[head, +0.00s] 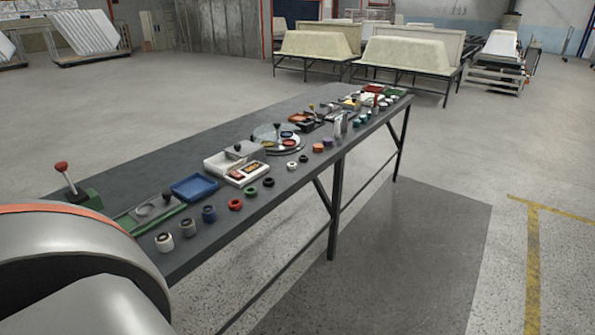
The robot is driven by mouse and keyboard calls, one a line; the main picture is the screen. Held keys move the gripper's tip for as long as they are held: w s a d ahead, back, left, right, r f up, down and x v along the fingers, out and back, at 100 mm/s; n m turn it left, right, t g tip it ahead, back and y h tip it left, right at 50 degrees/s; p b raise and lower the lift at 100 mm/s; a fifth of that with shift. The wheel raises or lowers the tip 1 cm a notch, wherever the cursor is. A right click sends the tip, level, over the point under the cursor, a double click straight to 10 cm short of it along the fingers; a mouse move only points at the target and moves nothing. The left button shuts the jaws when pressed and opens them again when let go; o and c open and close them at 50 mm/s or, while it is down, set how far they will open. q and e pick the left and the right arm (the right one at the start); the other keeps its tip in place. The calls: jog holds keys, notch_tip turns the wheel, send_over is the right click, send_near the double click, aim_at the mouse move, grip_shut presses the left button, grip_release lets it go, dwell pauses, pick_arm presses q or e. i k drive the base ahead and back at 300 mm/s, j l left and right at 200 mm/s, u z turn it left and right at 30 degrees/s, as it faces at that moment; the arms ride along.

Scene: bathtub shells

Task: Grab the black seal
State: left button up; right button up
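A second black ring (268,182) lies a little further along. A smaller dark ring (303,158) lies beyond a white ring (292,165). I cannot tell which of these is the black seal. Neither gripper is in view. A grey rounded link of my arm with an orange band fills the lower left and hides the table's near end.
On the table are a red-knobbed lever (67,180), a blue tray (195,187), a white box (232,159), a round plate (278,141) and several coloured rings. Bathtub shells (405,54) on stands are at the back. Floor right of the table is clear.

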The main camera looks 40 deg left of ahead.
aim_at(269, 181)
jog(key=i+u, duration=0.25)
jog(key=i, duration=0.15)
jog(key=i+l+u, duration=0.4)
jog(key=i+u, duration=0.15)
jog(key=i, duration=0.2)
jog(key=i+l+u, duration=0.3)
jog(key=u, duration=0.15)
jog(key=i+l+u, duration=0.3)
jog(key=u, duration=0.15)
